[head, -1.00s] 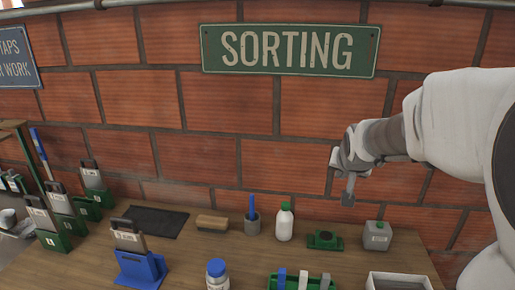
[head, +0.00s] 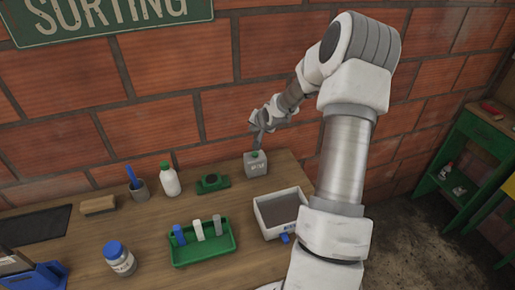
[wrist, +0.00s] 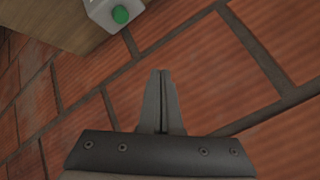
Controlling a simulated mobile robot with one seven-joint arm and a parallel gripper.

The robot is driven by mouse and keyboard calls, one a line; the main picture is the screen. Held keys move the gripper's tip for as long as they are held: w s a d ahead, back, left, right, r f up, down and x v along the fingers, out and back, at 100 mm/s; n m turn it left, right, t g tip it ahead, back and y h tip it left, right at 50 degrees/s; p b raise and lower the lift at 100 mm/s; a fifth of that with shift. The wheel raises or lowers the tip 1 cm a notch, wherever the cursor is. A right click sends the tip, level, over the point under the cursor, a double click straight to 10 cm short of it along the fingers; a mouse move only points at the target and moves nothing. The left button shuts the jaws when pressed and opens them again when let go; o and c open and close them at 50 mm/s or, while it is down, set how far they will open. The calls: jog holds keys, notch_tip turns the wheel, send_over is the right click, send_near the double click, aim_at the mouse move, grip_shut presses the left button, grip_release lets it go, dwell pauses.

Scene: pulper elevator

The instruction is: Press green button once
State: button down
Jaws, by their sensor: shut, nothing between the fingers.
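The green button (head: 254,154) sits on top of a small grey box (head: 256,167) at the back right of the wooden table. In the wrist view the green button (wrist: 120,14) and the pale box (wrist: 101,12) show at the top left, cut by the frame edge. My gripper (head: 257,146) appears just above the box in the head view; whether it touches the button cannot be told there. In the wrist view my gripper (wrist: 161,72) has its fingers together and empty, with the button apart from the tips, up and left.
A white bin (head: 262,218) stands in front of the box. The brick wall (head: 190,90) is close behind. A green shelf (head: 465,150) stands at right.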

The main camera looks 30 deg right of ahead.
jog(key=shift+d+f, duration=0.3)
jog(key=shift+d, duration=0.1)
jog(key=shift+f, duration=0.1)
jog(key=b, duration=0.7)
send_near(253, 152)
jog(key=w+f, duration=0.2)
jog(key=w, duration=0.1)
jog(key=w+d+f, duration=0.1)
jog(key=shift+w, duration=0.4)
dwell(1.1)
jog(key=shift+f, duration=0.4)
jog(key=shift+f+b, duration=0.55)
jog(key=shift+b, duration=0.1)
dwell(0.5)
jog(key=shift+r, duration=0.1)
jog(key=shift+r+p, duration=0.7)
jog(key=shift+r, duration=0.15)
